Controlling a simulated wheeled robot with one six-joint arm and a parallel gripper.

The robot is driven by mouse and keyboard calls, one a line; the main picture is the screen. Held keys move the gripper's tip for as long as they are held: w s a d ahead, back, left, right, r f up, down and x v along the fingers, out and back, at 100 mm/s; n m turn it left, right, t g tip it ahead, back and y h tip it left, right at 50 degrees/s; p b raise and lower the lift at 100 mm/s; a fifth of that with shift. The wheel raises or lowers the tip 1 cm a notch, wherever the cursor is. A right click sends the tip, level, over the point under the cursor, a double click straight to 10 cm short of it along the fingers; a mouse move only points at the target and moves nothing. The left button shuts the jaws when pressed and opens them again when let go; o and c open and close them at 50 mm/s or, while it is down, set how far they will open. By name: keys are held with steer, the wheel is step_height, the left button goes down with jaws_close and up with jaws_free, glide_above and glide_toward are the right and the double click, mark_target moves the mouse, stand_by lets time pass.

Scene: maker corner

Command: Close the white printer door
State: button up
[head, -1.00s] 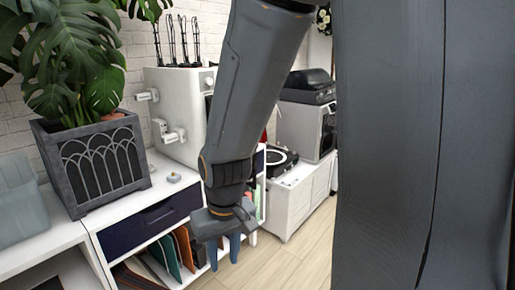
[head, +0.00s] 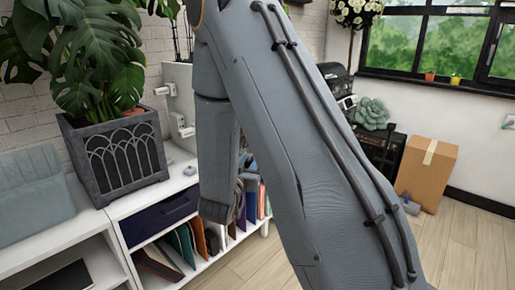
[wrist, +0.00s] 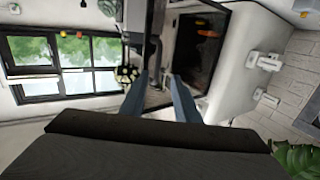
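The white printer (head: 177,75) stands on the white shelf unit at the back. In the head view most of it, including its front, is hidden behind my arm. In the wrist view the white printer (wrist: 250,65) appears turned on its side at upper right, with a dark, framed front area (wrist: 196,50). I cannot clearly tell its door from the frame or how far it stands open. My gripper (wrist: 163,92) is open and empty, its two blue-grey fingers apart and pointing toward the printer's front side, not visibly touching it.
A plant in a dark planter (head: 120,155) stands left on the white shelf unit (head: 125,222). A cardboard box (head: 426,172) sits on the floor at right under the window. Wooden floor (head: 465,245) is clear at right front.

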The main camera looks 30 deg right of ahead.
steer(key=p+x, duration=0.2)
steer(key=x, duration=0.5)
steer(key=shift+d+r+h, duration=0.3)
steer(key=shift+d+r, duration=0.1)
steer(key=shift+d, duration=0.05)
steer(key=shift+w, duration=0.15)
jaws_close()
